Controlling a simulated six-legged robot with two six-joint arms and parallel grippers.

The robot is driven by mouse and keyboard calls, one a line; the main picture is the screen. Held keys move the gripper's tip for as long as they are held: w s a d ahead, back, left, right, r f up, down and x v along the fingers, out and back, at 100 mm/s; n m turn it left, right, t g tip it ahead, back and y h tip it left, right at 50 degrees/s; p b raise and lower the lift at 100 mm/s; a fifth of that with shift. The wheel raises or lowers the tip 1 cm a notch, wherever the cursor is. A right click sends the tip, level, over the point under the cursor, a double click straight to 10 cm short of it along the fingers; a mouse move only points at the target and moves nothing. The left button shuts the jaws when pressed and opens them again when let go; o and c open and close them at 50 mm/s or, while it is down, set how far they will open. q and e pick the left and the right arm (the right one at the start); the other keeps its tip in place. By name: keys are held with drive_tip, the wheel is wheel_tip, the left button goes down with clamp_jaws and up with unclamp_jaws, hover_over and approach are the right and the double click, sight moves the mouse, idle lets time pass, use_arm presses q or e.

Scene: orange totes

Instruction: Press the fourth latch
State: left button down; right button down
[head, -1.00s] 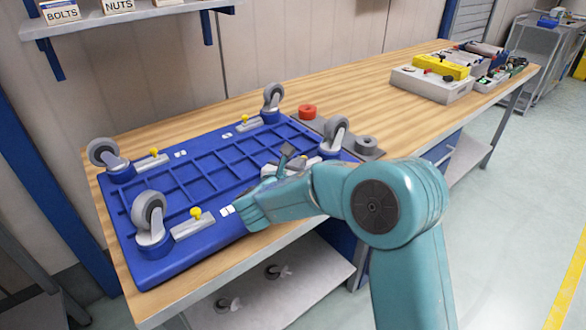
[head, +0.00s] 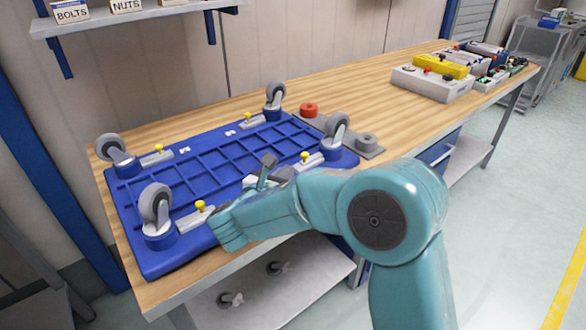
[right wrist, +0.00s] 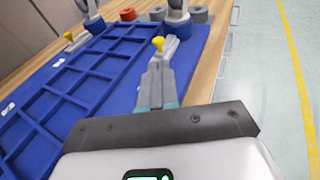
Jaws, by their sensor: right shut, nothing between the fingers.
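An upturned blue dolly (head: 130,235) lies on the bench with grey latches that carry yellow knobs. The near-right latch (head: 305,157) sits beside the near-right caster; it also shows in the right wrist view (right wrist: 159,44). The other yellow knobs are at the near left (head: 200,206), far left (head: 158,148) and far right (head: 248,118). My right gripper (head: 286,172) is shut and empty, just left of the near-right latch. In the right wrist view its fingertips (right wrist: 155,68) point at that latch, very close; contact is unclear. My left gripper is out of view.
Upright casters (head: 155,205) stand at the dolly's corners. A grey plate with a red ring (head: 308,109) and a grey ring (head: 365,139) lies beyond its right end. A grey box (head: 432,85) is farther along the wooden bench, with clear surface between.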

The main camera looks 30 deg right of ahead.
drive_tip(key=v, duration=0.5)
drive_tip(key=shift+a, duration=0.15)
drive_tip(key=shift+s+a, duration=0.1)
idle(0.3)
